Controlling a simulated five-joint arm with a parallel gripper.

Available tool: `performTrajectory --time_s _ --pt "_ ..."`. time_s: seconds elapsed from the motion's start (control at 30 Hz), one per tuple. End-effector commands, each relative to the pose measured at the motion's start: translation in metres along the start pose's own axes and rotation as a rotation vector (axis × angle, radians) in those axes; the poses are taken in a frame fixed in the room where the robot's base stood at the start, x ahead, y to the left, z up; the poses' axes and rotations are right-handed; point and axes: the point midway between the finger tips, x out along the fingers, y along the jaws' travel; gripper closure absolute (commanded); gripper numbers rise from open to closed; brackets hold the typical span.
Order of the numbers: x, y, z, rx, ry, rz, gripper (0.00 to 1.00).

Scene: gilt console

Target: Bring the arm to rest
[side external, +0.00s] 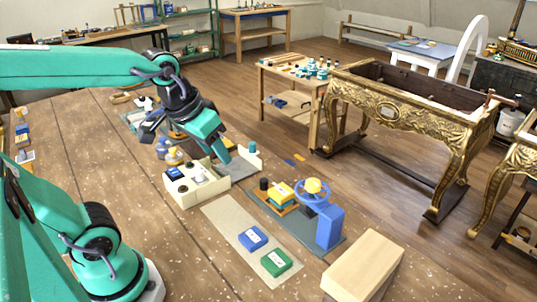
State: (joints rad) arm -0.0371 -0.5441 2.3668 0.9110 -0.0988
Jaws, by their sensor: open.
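My gripper (228,156) is at the end of my teal and black arm, pointing down and to the right. It hangs over or just behind the cream compartment box (207,193) on the wooden table. No object shows between its fingers, though the gap is hard to see from this side. I cannot tell whether a fingertip touches the box.
The table (110,180) also bears a blue stand with a yellow-hubbed wheel (322,212), a blue block (252,238) and green block (276,263) on a pale mat (225,219), and a wooden block (364,264). A gilt console (410,125) stands beyond. The table's left middle is clear.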

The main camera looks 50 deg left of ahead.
Motion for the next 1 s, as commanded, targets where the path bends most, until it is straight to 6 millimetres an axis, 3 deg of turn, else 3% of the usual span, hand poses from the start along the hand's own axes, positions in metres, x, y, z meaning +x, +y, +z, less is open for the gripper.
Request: performTrajectory --time_s 0.1,0.33,1.0 --pt "-0.007 0.003 0.017 0.055 0.037 0.01 0.55" --pt "-0.011 0.004 0.037 0.12 0.076 0.019 0.55" --pt "-0.011 0.004 0.041 0.133 0.083 0.02 0.55"
